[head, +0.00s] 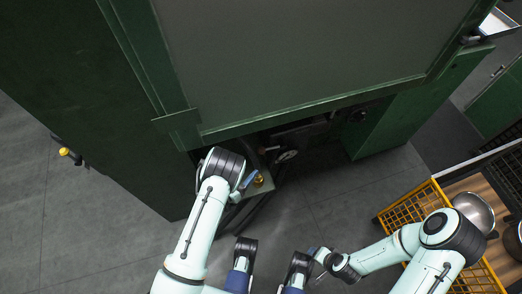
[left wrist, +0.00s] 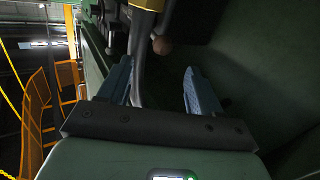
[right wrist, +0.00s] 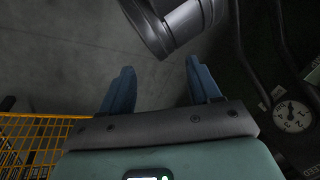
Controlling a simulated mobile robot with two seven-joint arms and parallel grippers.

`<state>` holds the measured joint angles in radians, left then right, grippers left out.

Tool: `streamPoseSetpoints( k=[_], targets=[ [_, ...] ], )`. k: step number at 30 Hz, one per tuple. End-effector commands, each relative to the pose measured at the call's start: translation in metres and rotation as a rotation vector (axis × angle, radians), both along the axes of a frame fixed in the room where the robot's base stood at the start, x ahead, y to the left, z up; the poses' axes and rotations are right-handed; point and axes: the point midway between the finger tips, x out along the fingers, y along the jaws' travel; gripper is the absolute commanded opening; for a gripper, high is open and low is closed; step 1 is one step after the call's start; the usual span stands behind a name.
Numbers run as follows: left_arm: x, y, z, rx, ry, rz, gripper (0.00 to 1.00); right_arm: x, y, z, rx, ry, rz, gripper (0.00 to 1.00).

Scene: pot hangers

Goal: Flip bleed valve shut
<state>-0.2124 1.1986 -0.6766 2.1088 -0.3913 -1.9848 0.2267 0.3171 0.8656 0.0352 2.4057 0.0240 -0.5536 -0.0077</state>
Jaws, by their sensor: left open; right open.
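A small yellow fitting (head: 259,181), which may be the bleed valve, sits low under the front of the green machine. In the left wrist view a yellow part (left wrist: 147,5) shows at the top edge, with grey rods or hoses below it and a brown ball knob (left wrist: 162,46) beside it. My left gripper (head: 248,179) is open beside the yellow fitting. Its blue fingers (left wrist: 158,90) stand apart with the grey rods behind or between them; contact cannot be told. My right gripper (right wrist: 160,90) is open and empty over the floor.
A round dial gauge (head: 288,155) sits under the machine; it also shows in the right wrist view (right wrist: 291,117). Another yellow fitting (head: 64,151) is on the machine's left side. A yellow basket (head: 412,205) and a metal bowl (head: 474,212) stand at the right.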

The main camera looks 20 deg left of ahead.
Motion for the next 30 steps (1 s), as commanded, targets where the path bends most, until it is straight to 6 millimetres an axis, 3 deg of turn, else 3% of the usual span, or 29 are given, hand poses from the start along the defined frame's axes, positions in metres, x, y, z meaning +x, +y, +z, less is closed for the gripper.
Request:
streamPoseSetpoints(
  k=[6,12,18,27,28,30],
  targets=[
    [0.047,-0.019,-0.001,-0.002,-0.004,-0.002,0.64,0.015,-0.008,-0.012,-0.020,-0.040,-0.017,0.62],
    [0.079,-0.031,-0.002,0.000,-0.001,0.001,0.64,0.026,-0.014,-0.020,-0.035,-0.068,-0.028,0.62],
    [0.095,-0.036,-0.001,0.000,0.002,0.003,0.64,0.033,-0.017,-0.023,-0.044,-0.087,-0.035,0.62],
    [0.097,-0.037,0.000,0.000,0.002,0.004,0.64,0.034,-0.018,-0.022,-0.044,-0.089,-0.036,0.62],
    [0.097,-0.037,-0.001,0.000,0.002,0.004,0.61,0.034,-0.018,-0.022,-0.044,-0.089,-0.036,0.62],
    [0.097,-0.037,-0.001,-0.001,0.003,0.004,0.38,0.034,-0.018,-0.022,-0.044,-0.089,-0.036,0.62]
  ],
)
